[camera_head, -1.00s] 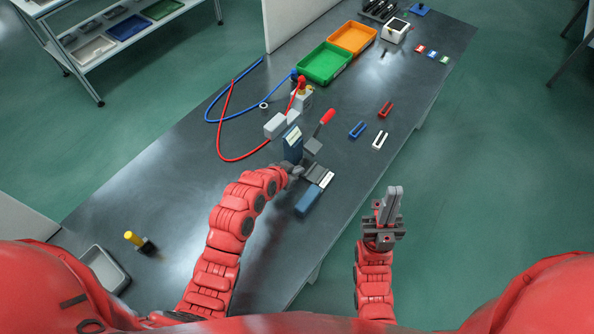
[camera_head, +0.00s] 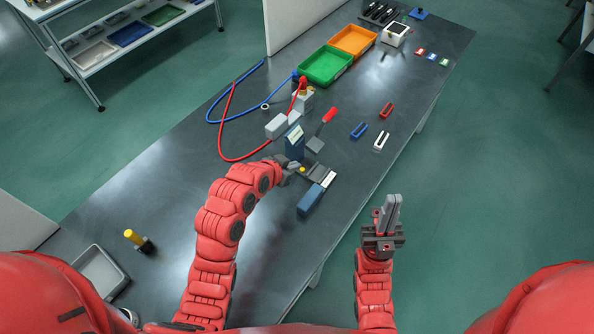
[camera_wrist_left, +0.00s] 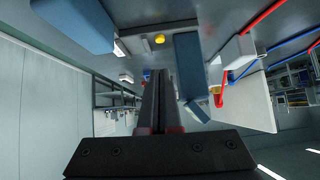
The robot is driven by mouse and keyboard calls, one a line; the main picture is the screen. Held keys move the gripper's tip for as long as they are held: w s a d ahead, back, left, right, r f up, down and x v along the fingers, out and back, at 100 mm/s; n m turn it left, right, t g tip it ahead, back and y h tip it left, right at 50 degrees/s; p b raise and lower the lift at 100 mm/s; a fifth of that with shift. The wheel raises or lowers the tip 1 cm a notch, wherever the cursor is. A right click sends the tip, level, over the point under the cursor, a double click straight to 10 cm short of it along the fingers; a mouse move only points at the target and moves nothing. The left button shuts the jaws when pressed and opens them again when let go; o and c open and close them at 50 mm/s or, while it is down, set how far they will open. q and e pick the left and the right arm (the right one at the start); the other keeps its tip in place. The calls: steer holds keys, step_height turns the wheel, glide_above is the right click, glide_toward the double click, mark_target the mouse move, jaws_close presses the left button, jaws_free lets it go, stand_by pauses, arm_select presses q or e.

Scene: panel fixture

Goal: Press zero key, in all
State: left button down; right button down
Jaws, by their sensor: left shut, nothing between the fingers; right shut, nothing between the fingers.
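A small round yellow button (camera_head: 301,169) shows on the low fixture just right of my left gripper. It also shows in the left wrist view (camera_wrist_left: 160,39), above the fingertips in the picture. No marking on it can be read, so I cannot tell whether it is the zero key. An upright dark blue unit with a pale face (camera_head: 295,143) stands behind it; a blue block with a white strip (camera_head: 311,198) lies in front. My left gripper (camera_head: 291,171) is shut and empty, apart from the button. My right gripper (camera_head: 392,212) is shut and empty, beyond the table edge.
A red-handled lever (camera_head: 329,115) and a grey box (camera_head: 276,126) with red and blue cables stand behind the fixture. Blue (camera_head: 358,130), white (camera_head: 381,141) and red (camera_head: 386,110) slotted pieces lie to the right. Green (camera_head: 325,65) and orange (camera_head: 354,40) trays are further back.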

arm_select(q)
steer(key=b+v, duration=0.1)
steer(key=v, duration=0.5)
steer(key=shift+w+r+b, duration=0.15)
steer(key=shift+b, duration=0.2)
stand_by(0.6)
